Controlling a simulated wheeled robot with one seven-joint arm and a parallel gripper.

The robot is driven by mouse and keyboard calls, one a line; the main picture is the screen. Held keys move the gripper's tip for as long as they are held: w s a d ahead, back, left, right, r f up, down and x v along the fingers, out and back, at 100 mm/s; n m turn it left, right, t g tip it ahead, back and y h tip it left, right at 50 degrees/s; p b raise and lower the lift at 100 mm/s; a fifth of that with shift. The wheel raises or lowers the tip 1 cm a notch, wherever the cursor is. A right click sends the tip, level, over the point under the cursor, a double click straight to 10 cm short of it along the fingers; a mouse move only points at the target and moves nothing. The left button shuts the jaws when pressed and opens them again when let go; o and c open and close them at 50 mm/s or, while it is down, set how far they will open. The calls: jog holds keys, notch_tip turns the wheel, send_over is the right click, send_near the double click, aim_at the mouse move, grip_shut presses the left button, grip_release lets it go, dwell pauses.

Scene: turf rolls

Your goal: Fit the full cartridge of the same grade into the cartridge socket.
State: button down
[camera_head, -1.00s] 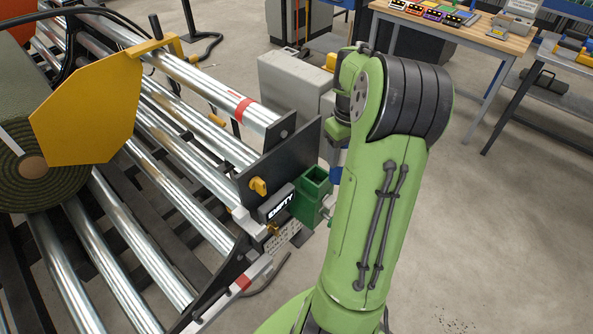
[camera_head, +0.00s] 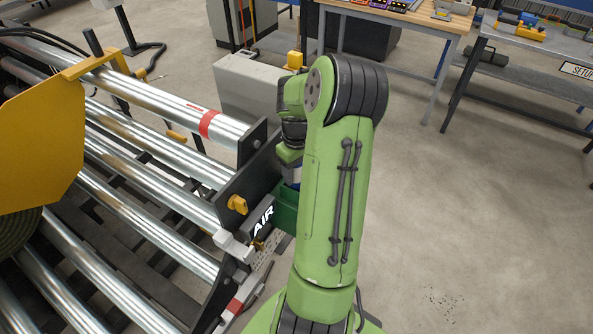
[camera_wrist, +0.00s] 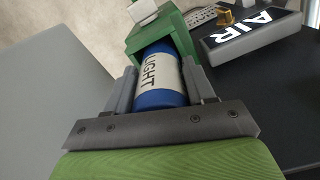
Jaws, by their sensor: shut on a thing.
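A blue cartridge (camera_wrist: 160,92) with a pale band reading "LIGHT" is between the two fingers of my gripper (camera_wrist: 158,84) in the wrist view. My gripper is shut on it. The cartridge's far end is inside the mouth of the green cartridge socket (camera_wrist: 150,38); how deep it sits cannot be told. In the head view the socket (camera_head: 286,214) is on the end of the roller frame, partly hidden by my arm. My fingers are hidden there. A black sign reading "AIR" (camera_head: 263,217) is beside the socket; it also shows in the wrist view (camera_wrist: 250,33).
The roller frame's dark end plate (camera_head: 247,182) with a yellow knob (camera_head: 237,204) stands left of the socket. A grey cabinet (camera_head: 247,92) is behind it. A wooden workbench (camera_head: 380,27) and a grey shelf table (camera_head: 520,75) stand at the back. The floor at right is clear.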

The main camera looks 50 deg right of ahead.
jog(key=shift+c, duration=2.3)
grip_release()
jog(key=shift+w+r, duration=0.1)
jog(key=shift+r, duration=0.1)
notch_tip(320, 180, up, 12)
jog(key=shift+f+p, duration=0.1)
jog(key=shift+p, duration=1.15)
jog(key=a+r+n+t+h, duration=0.1)
jog(key=a+r, duration=0.3)
jog(key=a, duration=0.6)
jog(key=a+r+n+t+h, duration=0.1)
jog(key=a+r, duration=0.4)
jog(key=a, duration=0.5)
jog(key=s+a+t+y, duration=0.2)
jog(key=s+a+t, duration=0.1)
jog(key=s+a, duration=0.5)
jog(key=a, duration=0.2)
jog(key=shift+s+a+f+n+t, duration=0.3)
jog(key=shift+s+a+f, duration=0.1)
